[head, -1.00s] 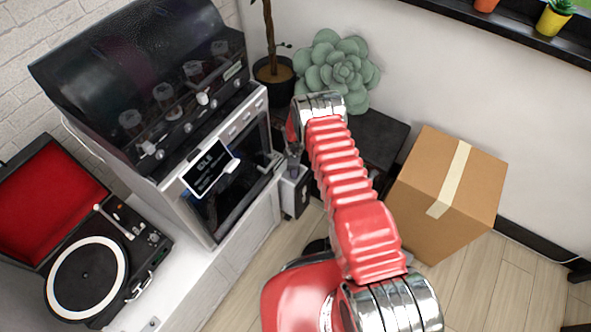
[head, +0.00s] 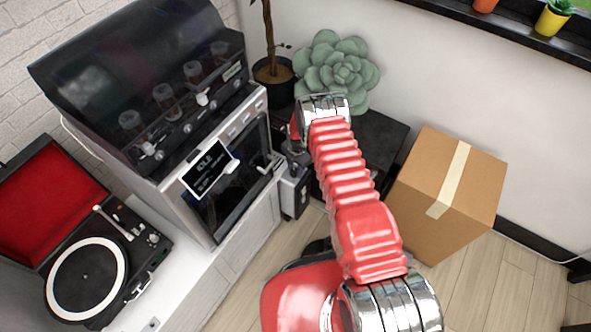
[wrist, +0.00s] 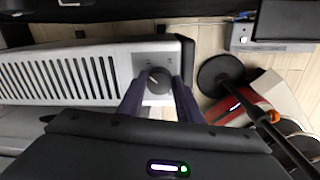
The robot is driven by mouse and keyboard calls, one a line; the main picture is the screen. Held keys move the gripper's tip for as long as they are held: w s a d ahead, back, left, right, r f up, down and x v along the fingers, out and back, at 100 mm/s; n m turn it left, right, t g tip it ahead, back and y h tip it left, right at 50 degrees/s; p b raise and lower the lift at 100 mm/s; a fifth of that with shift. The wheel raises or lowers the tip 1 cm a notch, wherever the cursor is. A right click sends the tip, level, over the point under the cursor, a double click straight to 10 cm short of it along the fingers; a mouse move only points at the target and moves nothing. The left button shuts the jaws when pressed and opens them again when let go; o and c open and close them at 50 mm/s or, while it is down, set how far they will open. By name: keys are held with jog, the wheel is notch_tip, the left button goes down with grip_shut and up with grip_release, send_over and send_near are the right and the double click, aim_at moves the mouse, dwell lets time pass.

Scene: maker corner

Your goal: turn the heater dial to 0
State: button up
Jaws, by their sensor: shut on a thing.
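The heater is a pale grey slatted unit (wrist: 60,78) in the wrist view, with its dial end towards the middle of the picture. It also shows in the head view as a small white and grey box (head: 292,192) on the floor beside the white cabinet. The dial (wrist: 159,80) is a dark round knob on the grey end panel; its setting is too small to read. My gripper (wrist: 159,98) has its two dark fingers on either side of the dial and is shut on it. In the head view my arm mostly hides the gripper's tips.
A cardboard box (head: 448,190) stands on the floor to the right. A white cabinet with a black-windowed machine (head: 232,180) is to the left, beside a record player (head: 90,275). A potted plant (head: 275,70) and a large succulent (head: 335,70) are behind.

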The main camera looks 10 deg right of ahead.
jog(key=n, duration=0.3)
jog(key=shift+w+n, duration=0.15)
jog(key=shift+n, duration=2.05)
jog(key=o, duration=1)
jog(key=shift+o, duration=0.2)
notch_tip(320, 180, up, 14)
jog(key=shift+d+f, duration=0.15)
jog(key=shift+d, duration=0.2)
